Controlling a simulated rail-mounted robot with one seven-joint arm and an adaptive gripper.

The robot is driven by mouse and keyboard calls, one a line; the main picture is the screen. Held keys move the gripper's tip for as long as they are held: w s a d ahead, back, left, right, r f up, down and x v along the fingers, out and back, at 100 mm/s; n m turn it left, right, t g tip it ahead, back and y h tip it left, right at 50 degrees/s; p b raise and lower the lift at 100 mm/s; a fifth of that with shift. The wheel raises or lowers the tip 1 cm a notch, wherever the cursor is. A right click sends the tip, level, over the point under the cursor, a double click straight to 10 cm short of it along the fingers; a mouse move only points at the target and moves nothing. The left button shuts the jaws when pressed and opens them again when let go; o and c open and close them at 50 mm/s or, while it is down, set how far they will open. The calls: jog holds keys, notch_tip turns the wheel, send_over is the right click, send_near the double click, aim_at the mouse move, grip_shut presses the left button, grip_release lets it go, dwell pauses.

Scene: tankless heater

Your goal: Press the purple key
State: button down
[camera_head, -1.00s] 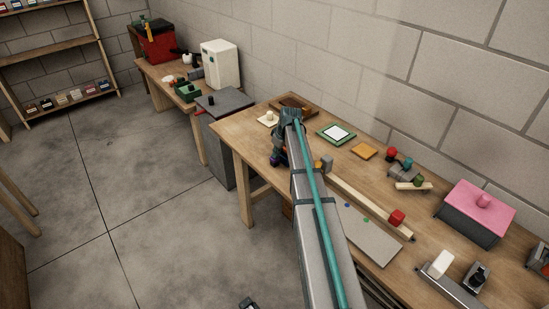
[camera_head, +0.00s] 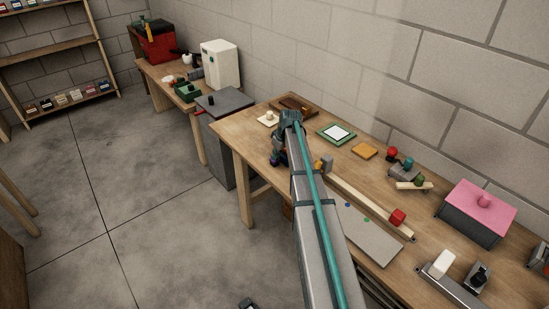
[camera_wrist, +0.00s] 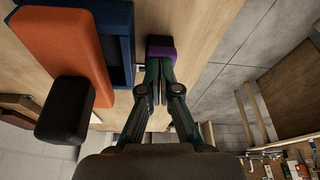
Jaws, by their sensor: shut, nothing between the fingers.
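The purple key (camera_wrist: 161,52) shows at the top centre of the wrist view, a small block with a purple face and a dark part above it. My gripper (camera_wrist: 158,68) has its two fingers together, with the tips right at the purple face. The tips look very close to it or touching; I cannot tell which. Nothing shows between the fingers.
In the wrist view, an orange block (camera_wrist: 65,50), a dark blue block (camera_wrist: 117,45) and a black knob (camera_wrist: 67,110) stand left of my fingers.

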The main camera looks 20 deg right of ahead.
jog(key=shift+r+p, duration=1.2)
jog(key=shift+r, duration=1.85)
